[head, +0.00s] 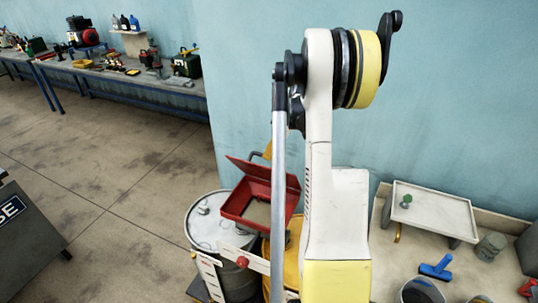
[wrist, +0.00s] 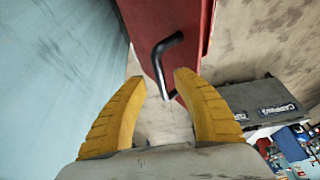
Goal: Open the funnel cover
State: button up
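The red funnel (head: 233,207) sits over the drums, and its tan inside shows. Its red cover (head: 258,171) is raised and tilted at the back; how far it is swung cannot be told exactly. In the wrist view the red cover (wrist: 190,25) fills the top middle, with a black bent handle (wrist: 164,52) on it. My gripper (wrist: 160,82) has its two yellow fingers apart, with the handle's lower end showing between the tips. No grip on the handle is visible. In the head view my arm mostly hides the gripper and part of the funnel.
A grey drum (head: 207,225) and a yellow drum (head: 291,262) stand below the funnel.

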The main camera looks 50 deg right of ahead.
jog(key=shift+x, duration=0.95)
grip_shut()
jog(key=shift+a, duration=0.1)
